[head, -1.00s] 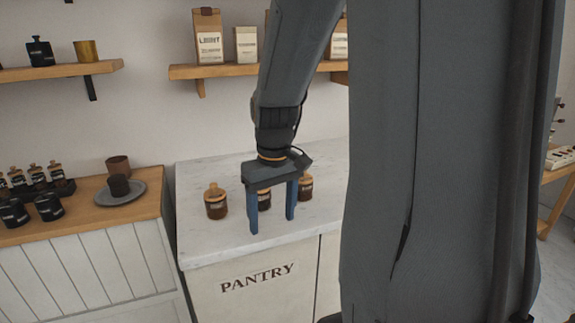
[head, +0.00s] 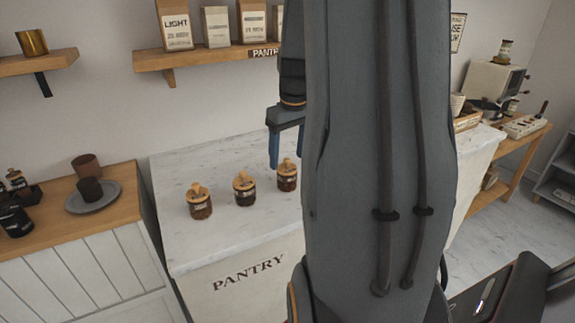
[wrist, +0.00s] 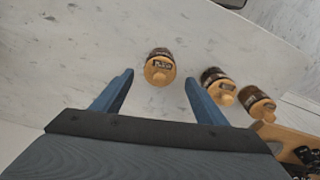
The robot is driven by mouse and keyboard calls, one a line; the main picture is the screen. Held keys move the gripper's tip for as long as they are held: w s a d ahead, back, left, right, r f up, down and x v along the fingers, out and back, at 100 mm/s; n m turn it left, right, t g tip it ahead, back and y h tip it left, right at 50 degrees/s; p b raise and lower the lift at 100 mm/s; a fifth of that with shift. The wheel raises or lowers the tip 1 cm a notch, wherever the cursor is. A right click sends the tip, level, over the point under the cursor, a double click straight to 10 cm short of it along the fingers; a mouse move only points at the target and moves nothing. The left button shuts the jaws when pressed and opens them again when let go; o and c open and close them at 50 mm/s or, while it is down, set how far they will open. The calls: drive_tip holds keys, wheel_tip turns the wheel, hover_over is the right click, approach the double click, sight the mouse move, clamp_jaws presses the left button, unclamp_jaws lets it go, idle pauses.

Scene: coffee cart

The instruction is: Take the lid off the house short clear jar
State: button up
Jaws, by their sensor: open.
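Three short clear jars with dark contents, dark labels and knobbed wooden lids stand in a row on the marble pantry counter: a left jar (head: 200,204), a middle jar (head: 245,191) and a right jar (head: 287,178). The label text is too small to tell which is the house jar. My gripper (head: 287,163) is open and empty, above the right jar and partly hidden by my arm. In the wrist view this jar (wrist: 159,68) shows between and beyond the open fingers, lid on, apart from them. The middle jar (wrist: 216,84) and left jar (wrist: 257,102) show to its right.
The pantry counter (head: 215,240) has free marble around the jars. A wooden counter (head: 120,205) at left holds a plate (head: 94,203) with cups. A wall shelf (head: 205,57) with coffee bags hangs above. A coffee machine (head: 493,82) stands far right.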

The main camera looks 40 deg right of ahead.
sight(287, 165)
drive_tip(key=shift+w+f, duration=0.1)
drive_tip(key=shift+f, duration=1)
drive_tip(key=c, duration=1.1)
